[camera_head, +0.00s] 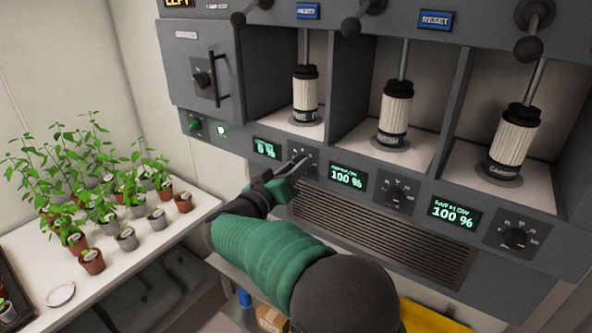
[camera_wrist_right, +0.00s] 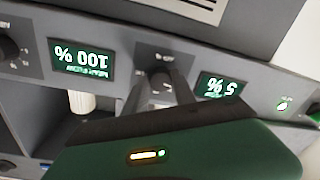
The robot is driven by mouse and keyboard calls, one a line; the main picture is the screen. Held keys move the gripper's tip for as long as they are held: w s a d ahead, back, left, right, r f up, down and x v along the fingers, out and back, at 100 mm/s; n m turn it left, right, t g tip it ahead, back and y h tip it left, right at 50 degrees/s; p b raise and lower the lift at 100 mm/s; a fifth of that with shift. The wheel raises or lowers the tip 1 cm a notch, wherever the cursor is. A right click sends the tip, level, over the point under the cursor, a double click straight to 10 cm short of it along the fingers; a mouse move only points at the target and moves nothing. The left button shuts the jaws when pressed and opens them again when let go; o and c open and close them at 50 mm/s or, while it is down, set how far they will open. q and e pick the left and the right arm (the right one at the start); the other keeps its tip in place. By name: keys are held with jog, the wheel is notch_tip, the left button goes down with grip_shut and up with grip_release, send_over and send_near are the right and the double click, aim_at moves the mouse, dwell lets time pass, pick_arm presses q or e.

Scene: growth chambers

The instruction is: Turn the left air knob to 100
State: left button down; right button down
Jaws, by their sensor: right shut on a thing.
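The left air knob (camera_head: 301,156) is on the front panel, between the leftmost display (camera_head: 265,149) and the middle display (camera_head: 347,176). My right gripper (camera_head: 296,168) reaches up to this knob and is shut on it. In the right wrist view, the knob (camera_wrist_right: 160,82) sits between the two fingers, partly hidden by them. The leftmost display shows a low single-digit percentage, which looks like 5 % in the wrist view (camera_wrist_right: 219,90). The middle display reads 100 %, also in the wrist view (camera_wrist_right: 81,59). My left gripper is not in view.
Two more knobs, middle (camera_head: 397,193) and right (camera_head: 515,238), sit along the panel; the right display (camera_head: 454,213) reads 100 %. Filter cylinders (camera_head: 305,93) stand in the bays above. A vent grille (camera_head: 375,235) lies below. Potted plants (camera_head: 92,260) stand on the white bench (camera_head: 120,275) at left.

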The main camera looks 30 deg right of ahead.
jog(key=shift+w+a+f+m+g+h+b, duration=0.1)
jog(key=shift+m+g+b, duration=0.25)
jog(key=shift+m+b, duration=4.65)
jog(key=shift+w+a+f+m+g+h+b, duration=0.1)
jog(key=shift+m+g+b, duration=0.2)
jog(key=shift+m+b, duration=4.7)
jog(key=shift+w+a+f+m+g+h+b, duration=0.25)
jog(key=shift+m+b, duration=1.8)
jog(key=shift+m, duration=5.85)
jog(key=shift+s+d+r, duration=0.15)
jog(key=shift+s+r, duration=0.05)
jog(key=c, duration=1.3)
grip_release()
jog(key=shift+o, duration=1.3)
jog(key=shift+w+r, duration=0.1)
jog(key=shift+r, duration=0.05)
